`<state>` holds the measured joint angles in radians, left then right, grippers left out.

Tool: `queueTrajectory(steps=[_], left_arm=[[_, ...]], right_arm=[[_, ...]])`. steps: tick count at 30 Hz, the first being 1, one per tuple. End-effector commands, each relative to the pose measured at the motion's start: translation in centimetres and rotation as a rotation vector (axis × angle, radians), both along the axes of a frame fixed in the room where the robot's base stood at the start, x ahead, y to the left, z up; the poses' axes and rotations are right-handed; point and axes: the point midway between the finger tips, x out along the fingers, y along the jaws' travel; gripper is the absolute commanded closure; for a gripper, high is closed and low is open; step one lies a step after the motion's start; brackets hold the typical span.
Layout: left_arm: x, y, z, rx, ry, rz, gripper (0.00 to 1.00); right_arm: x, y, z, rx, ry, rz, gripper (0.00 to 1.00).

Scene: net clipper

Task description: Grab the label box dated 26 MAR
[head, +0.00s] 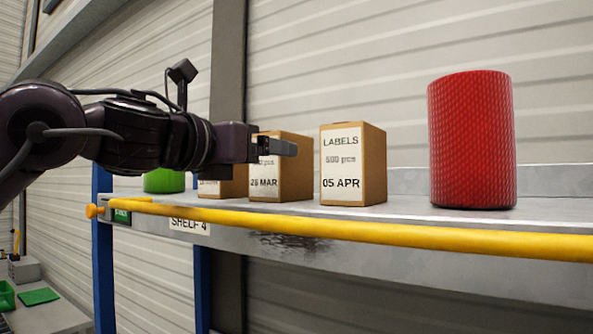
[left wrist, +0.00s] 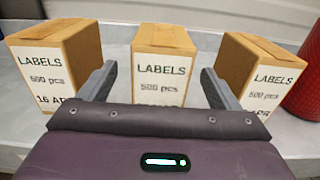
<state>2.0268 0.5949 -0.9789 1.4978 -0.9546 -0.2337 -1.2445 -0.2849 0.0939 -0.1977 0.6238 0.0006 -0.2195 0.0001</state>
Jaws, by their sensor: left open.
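The brown label box dated 26 MAR (head: 294,177) stands upright on the grey shelf, between two similar boxes. In the left wrist view it is the middle box (left wrist: 164,68); its date is hidden there by my gripper. My left gripper (head: 285,147) is at this box in the head view, and one finger covers part of its label. In the left wrist view the open fingers (left wrist: 158,71) appear on either side of the box, with a gap at each side. The box is not gripped. My right gripper is not in view.
The 05 APR box (head: 353,165) stands to the right, and a box reading 16 AP (left wrist: 55,68) to the left. A red cylinder (head: 471,140) and a green object (head: 164,181) are further out. A yellow rail (head: 400,232) runs along the shelf front.

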Motion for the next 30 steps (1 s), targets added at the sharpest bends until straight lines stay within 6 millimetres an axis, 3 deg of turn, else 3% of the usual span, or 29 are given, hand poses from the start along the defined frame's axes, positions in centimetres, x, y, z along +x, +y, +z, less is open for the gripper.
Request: queueTrajectory(steps=[10,18,28,30], left_arm=[[2.8,-2.2,0.5,0.002,0.004,0.0,0.15],[5.6,-4.2,0.4,0.0,0.004,0.0,0.15],[6.1,-4.5,0.1,-0.001,0.001,0.002,0.15],[6.1,-4.5,0.1,0.0,0.001,0.001,0.25]], right_arm=[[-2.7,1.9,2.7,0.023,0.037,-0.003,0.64],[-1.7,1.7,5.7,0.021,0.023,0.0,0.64],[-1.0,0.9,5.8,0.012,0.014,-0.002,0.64],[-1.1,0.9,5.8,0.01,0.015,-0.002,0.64]])
